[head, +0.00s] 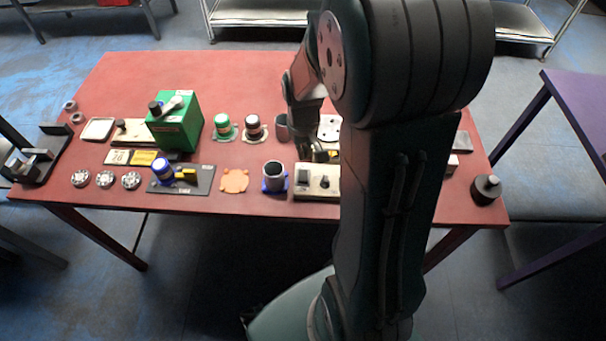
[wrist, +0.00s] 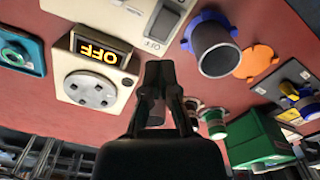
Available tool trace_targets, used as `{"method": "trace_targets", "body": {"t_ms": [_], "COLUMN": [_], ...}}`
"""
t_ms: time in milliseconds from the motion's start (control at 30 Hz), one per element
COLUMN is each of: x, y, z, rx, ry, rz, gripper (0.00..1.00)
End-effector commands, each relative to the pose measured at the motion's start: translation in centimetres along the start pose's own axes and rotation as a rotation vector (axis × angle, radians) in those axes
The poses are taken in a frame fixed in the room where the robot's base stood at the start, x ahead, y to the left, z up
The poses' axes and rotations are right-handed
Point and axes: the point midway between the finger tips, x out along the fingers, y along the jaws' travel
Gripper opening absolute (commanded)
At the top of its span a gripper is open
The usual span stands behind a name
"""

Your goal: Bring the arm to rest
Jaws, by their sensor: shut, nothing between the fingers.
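My arm (head: 390,190) rises in front of the red table in the head view and bends over toward its middle. My gripper (wrist: 156,75) is shut and empty in the wrist view, with its fingertips together above the red tabletop. In the wrist view it is near a white device with a lit "OFF" display (wrist: 101,48) and a grey cup on a blue base (wrist: 217,50). In the head view the gripper end (head: 316,150) is partly visible beside the arm; my arm hides part of the table's right side.
The red table (head: 240,72) holds a green box (head: 175,122), a grey cup (head: 274,175), a switch box (head: 317,180), an orange disc (head: 234,181) and several small parts. A black weight-like object (head: 486,189) stands at the right edge. The table's back strip is clear.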

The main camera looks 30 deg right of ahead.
Motion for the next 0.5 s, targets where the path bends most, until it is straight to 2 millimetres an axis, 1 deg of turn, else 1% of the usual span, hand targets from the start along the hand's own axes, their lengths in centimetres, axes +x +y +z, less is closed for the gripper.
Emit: {"method": "trace_targets", "body": {"t_ms": [133, 500], "x": [-0.73, -0.79], "y": [-0.01, -0.01], "z": [0.02, 0.03], "rx": [0.000, 0.000], "ry": [0.000, -0.001], "rz": [0.000, 0.000], "gripper": [0.00, 0.00]}}
